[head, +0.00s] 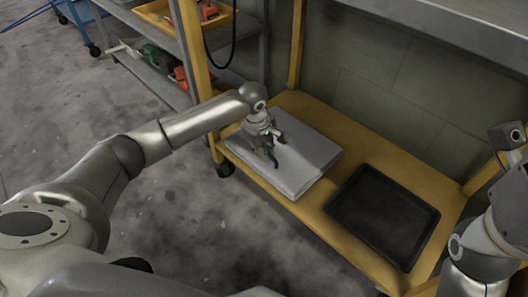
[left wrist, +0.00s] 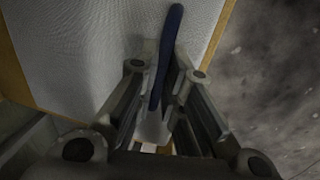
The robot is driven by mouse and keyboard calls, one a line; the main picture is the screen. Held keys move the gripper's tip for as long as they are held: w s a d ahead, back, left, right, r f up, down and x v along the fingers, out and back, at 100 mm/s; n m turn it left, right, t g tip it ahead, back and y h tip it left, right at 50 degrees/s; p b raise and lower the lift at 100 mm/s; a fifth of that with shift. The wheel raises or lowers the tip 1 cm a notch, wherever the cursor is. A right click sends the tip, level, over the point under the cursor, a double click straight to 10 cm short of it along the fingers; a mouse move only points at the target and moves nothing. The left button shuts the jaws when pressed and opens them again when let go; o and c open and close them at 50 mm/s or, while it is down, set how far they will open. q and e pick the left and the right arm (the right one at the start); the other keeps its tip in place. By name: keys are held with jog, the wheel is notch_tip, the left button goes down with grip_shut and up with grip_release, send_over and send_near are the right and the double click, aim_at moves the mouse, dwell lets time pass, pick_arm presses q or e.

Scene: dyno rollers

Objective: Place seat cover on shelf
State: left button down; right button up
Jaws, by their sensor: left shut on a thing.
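The seat cover appears to be the flat grey slab (head: 311,150) lying at the left end of the yellow-framed shelf (head: 292,212). Its grey textured surface (left wrist: 75,45) fills much of the left wrist view. My left gripper (head: 270,146) points down over the slab. It is shut on a narrow dark blue strip (left wrist: 168,45), which also shows in the head view (head: 273,160). I cannot tell whether the strip is part of the cover. The slab looks flat on the shelf. My right arm shows at the right edge, but its fingertips are out of sight.
A black tray (head: 384,215) lies on the same shelf to the right of the slab. A yellow post (head: 196,65) stands close beside my left forearm. A grey rack with a yellow bin (head: 170,14) is at the back left. The floor at left is clear.

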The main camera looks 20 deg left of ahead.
pick_arm(q)
jog(key=c, duration=1.5)
grip_release()
jog(key=shift+c, duration=0.2)
jog(key=shift+r, duration=0.1)
